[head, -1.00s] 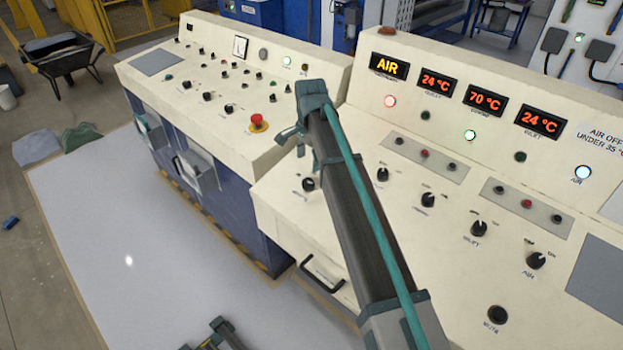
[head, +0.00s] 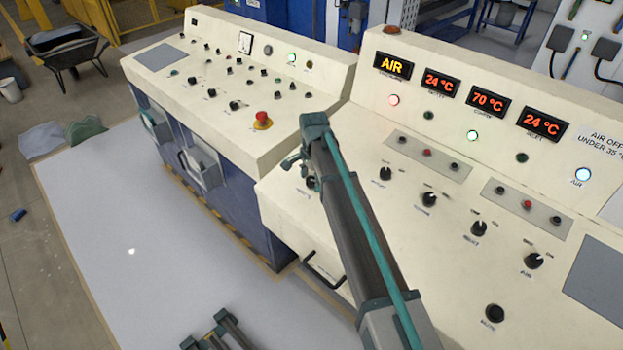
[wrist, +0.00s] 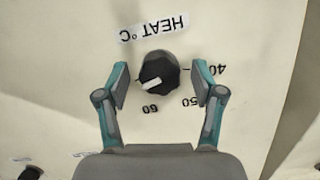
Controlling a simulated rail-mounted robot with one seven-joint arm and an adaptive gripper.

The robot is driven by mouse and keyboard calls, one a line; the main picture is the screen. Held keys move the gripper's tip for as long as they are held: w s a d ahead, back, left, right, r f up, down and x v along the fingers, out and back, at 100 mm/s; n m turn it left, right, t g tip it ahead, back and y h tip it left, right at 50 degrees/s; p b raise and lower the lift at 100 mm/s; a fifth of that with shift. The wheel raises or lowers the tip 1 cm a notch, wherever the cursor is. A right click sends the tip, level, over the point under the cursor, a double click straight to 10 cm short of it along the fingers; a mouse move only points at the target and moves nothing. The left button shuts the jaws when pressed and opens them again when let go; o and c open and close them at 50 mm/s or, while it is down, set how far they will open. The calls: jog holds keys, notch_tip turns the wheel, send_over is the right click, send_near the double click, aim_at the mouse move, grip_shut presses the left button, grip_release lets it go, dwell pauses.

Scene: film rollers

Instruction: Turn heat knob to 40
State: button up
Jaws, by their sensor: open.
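The black heat knob (wrist: 157,71) sits on the cream panel under an upside-down "HEAT °C" label (wrist: 154,28) in the wrist view. Its white pointer aims to the lower left, on the side of 60 away from 50 and 40. The 40 mark (wrist: 219,69) is at the knob's right. My gripper (wrist: 159,84) is open, one finger on each side of the knob, with visible gaps. In the head view my gripper (head: 298,160) is low over the near console, and the knob (head: 311,183) is partly hidden by my arm.
The right console (head: 350,215) carries several other black knobs and small buttons, with lit displays (head: 487,101) behind. A red emergency button (head: 262,119) stands on the left console. A drawer handle (head: 322,275) sticks out from the front.

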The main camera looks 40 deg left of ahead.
jog(key=c, duration=1.1)
jog(key=shift+c, duration=0.2)
